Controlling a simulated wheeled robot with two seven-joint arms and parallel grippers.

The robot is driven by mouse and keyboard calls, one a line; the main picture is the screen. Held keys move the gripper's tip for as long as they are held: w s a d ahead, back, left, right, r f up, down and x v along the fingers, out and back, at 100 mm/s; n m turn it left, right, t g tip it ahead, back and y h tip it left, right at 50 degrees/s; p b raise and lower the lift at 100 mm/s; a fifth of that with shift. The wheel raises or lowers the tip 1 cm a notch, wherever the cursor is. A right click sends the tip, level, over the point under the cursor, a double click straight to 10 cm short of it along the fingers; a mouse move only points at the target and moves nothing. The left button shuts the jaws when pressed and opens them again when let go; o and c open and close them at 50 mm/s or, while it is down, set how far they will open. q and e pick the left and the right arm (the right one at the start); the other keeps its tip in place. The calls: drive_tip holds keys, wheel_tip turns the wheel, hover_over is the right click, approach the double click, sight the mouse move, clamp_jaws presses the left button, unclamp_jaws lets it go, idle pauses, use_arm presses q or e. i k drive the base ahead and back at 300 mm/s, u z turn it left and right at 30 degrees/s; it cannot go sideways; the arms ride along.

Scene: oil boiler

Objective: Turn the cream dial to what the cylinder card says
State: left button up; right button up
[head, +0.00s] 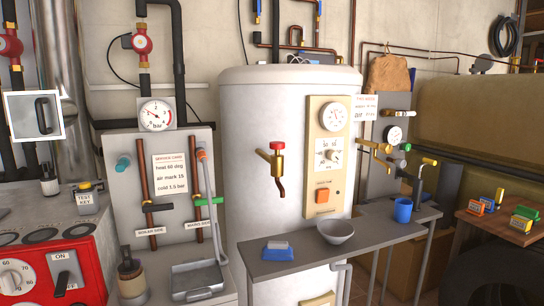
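A cream panel (313,190) is fixed upright on the front of the big white cylinder (262,120). It carries a dial (329,156) with a pale knob and small marks around it; the knob's setting is too small to read. A round white gauge (334,117) sits above the dial and an orange switch (322,196) below it. A white card (366,107) with printed lines is right beside the cream panel; its words are too small to read surely. Neither of my grippers is in view.
A service card (169,174) on the left panel reads heat 60 deg, air mark 15, cold 1.5 bar. A grey shelf (300,262) below the cream panel holds a bowl (337,231), blue block (278,252) and blue mug (403,210). A red-handled tap (277,160) juts out left of the panel.

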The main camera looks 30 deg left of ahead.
sight(332, 155)
drive_tip(key=u, duration=0.95)
drive_tip(key=i, duration=0.4)
